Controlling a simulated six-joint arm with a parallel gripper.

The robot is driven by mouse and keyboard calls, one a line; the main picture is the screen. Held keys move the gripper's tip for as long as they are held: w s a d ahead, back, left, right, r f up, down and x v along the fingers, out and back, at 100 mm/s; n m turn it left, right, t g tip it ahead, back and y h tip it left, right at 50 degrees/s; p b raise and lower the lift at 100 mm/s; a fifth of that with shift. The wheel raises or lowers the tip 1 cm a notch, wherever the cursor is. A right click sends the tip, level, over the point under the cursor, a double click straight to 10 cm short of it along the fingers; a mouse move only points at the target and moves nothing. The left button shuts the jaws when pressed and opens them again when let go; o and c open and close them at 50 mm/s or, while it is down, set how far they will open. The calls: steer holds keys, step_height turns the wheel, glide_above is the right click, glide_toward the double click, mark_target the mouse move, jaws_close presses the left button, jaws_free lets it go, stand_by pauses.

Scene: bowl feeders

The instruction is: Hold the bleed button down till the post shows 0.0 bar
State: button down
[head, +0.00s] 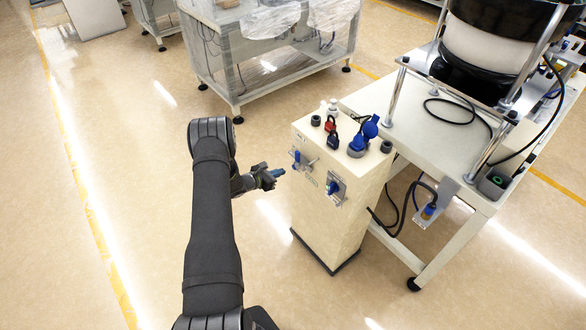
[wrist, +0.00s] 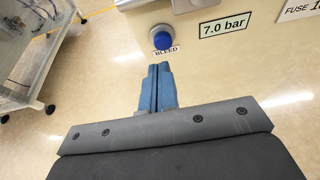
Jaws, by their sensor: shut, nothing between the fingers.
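The bleed button (wrist: 162,38) is a round blue cap in a grey collar in the wrist view, with a BLEED label (wrist: 166,51) just below it. A readout (wrist: 225,25) to its right shows 7.0 bar. The button and readout are on the cream post (head: 325,225), which stands upright in the head view; I cannot pick the button out there. My gripper (head: 279,172) is left of the post. In the wrist view its blue fingers (wrist: 158,68) are shut together and empty, with their tips just below the label in the picture. They look apart from the button.
A white bench (head: 415,120) with cables stands right, a wrapped cart (head: 265,55) behind. Floor to the left is clear.

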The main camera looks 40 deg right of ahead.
stand_by(0.5)
steer(key=s+a+m+t+y, duration=0.1)
steer(key=a+m+t+y, duration=0.2)
steer(key=m, duration=0.8)
steer(key=shift+s+a+f+t+y, duration=0.2)
steer(key=shift+a+t+y, duration=0.2)
steer(key=shift+a+y, duration=0.9)
steer(key=d, duration=0.8)
steer(key=shift+d, duration=0.2)
steer(key=shift+d, duration=0.1)
stand_by(1.0)
steer(key=shift+d, duration=0.35)
steer(key=shift+d, duration=0.5)
stand_by(2.2)
